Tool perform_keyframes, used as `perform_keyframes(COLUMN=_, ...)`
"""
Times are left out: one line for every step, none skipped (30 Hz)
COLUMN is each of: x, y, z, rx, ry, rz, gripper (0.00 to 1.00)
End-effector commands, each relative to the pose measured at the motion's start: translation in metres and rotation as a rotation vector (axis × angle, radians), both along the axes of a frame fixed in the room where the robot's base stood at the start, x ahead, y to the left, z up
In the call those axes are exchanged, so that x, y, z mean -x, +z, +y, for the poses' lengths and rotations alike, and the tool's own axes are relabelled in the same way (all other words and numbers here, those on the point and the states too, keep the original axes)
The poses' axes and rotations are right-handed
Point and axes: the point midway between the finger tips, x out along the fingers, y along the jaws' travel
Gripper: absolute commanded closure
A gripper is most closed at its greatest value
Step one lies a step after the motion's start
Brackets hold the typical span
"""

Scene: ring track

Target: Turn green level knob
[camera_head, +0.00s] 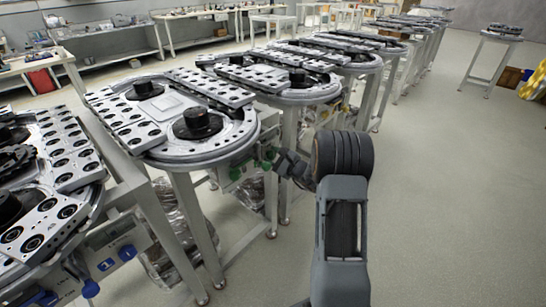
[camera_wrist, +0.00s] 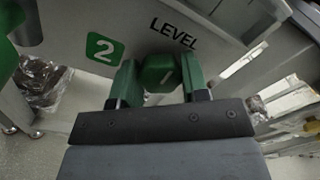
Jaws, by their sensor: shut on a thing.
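The green level knob (camera_wrist: 158,70) sits between the two fingers of my gripper (camera_wrist: 161,80) in the wrist view, under the printed word LEVEL (camera_wrist: 174,33). A white line marks its front face. The fingers are shut on it, one on each side. In the head view my gripper (camera_head: 272,158) reaches the side of the second ring-track station (camera_head: 190,155), where the knob is mostly hidden by the gripper.
A green square with a white 2 (camera_wrist: 104,48) is left of the knob. Another green knob (camera_head: 235,173) is on the same station. A station with blue knobs (camera_head: 127,252) stands nearer at left. More stations run into the distance. Open floor (camera_head: 450,180) lies to the right.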

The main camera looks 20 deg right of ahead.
Motion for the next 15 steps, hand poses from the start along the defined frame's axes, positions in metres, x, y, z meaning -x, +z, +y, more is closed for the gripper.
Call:
perform_keyframes(x=0.0002, y=-0.0003, z=0.0002, rx=0.0, ry=0.001, rz=0.001, gripper=0.73)
perform_keyframes(x=0.0002, y=-0.0003, z=0.0002, rx=0.0, ry=0.001, rz=0.001, gripper=0.76)
perform_keyframes(x=0.0002, y=-0.0004, z=0.0003, rx=-0.001, ry=0.001, rz=0.001, gripper=0.8)
perform_keyframes(x=0.0002, y=-0.0004, z=0.0003, rx=-0.001, ry=0.001, rz=0.001, gripper=0.82)
perform_keyframes(x=0.0002, y=-0.0004, z=0.0003, rx=-0.001, ry=0.001, rz=0.001, gripper=0.82)
perform_keyframes(x=0.0002, y=-0.0004, z=0.0003, rx=-0.002, ry=0.001, rz=0.001, gripper=0.82)
perform_keyframes(x=0.0002, y=-0.0004, z=0.0003, rx=-0.002, ry=0.001, rz=0.002, gripper=0.82)
perform_keyframes(x=0.0003, y=-0.0004, z=0.0004, rx=-0.005, ry=0.001, rz=0.003, gripper=0.82)
perform_keyframes(x=0.0003, y=-0.0004, z=0.0004, rx=-0.011, ry=0.001, rz=0.006, gripper=0.82)
perform_keyframes(x=0.0003, y=-0.0003, z=0.0003, rx=-0.016, ry=0.001, rz=0.008, gripper=0.82)
perform_keyframes(x=0.0003, y=-0.0003, z=0.0003, rx=-0.024, ry=0.002, rz=0.012, gripper=0.82)
perform_keyframes(x=0.0004, y=-0.0002, z=0.0003, rx=-0.036, ry=0.002, rz=0.018, gripper=0.82)
perform_keyframes(x=0.0004, y=-0.0002, z=0.0003, rx=-0.047, ry=0.002, rz=0.023, gripper=0.82)
perform_keyframes(x=0.0004, y=-0.0002, z=0.0004, rx=-0.06, ry=0.002, rz=0.029, gripper=0.82)
perform_keyframes(x=0.0004, y=-0.0001, z=0.0003, rx=-0.08, ry=0.001, rz=0.039, gripper=0.82)
